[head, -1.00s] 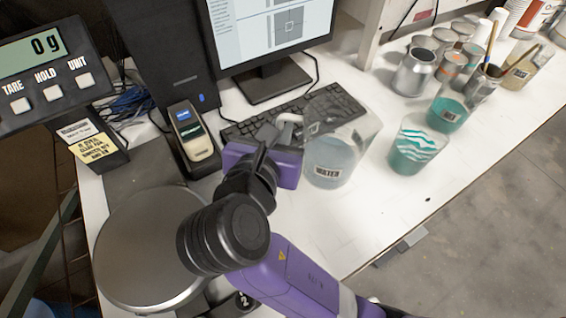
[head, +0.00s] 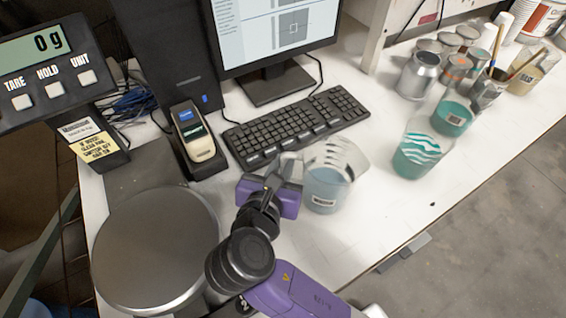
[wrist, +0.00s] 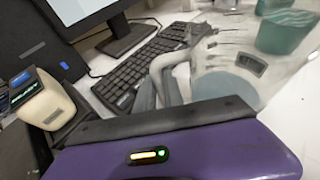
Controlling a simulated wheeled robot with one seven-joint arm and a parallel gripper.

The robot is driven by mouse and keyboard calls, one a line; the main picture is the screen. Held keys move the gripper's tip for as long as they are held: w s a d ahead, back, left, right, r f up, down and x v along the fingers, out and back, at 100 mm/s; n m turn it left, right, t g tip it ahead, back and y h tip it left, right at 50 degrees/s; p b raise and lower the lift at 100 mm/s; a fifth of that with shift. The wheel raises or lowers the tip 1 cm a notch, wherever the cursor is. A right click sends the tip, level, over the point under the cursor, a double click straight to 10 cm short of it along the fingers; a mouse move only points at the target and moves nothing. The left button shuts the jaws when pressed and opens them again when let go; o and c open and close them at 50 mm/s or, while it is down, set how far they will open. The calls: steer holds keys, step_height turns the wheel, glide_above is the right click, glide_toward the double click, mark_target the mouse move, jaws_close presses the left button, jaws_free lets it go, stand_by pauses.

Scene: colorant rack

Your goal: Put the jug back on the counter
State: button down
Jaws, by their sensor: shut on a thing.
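The jug (head: 326,183) is clear, with a label and pale blue liquid low inside. It is upright, just right of my gripper (head: 284,172) in the head view. My gripper is shut on the jug's white handle, which shows in the wrist view (wrist: 163,72); the jug's body (wrist: 228,82) is beyond it. The white counter (head: 300,245) lies below the jug. I cannot tell whether the jug's base touches it.
A keyboard (head: 290,124) lies close behind the jug. A clear cup with teal liquid (head: 413,158) stands to its right, with several cans beyond. A round scale plate (head: 155,250) is at left. The counter in front of the jug is clear.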

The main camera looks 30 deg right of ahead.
steer(key=c, duration=1.5)
jaws_free()
steer(key=shift+f, duration=0.1)
steer(key=shift+o, duration=0.2)
steer(key=v, duration=1.2)
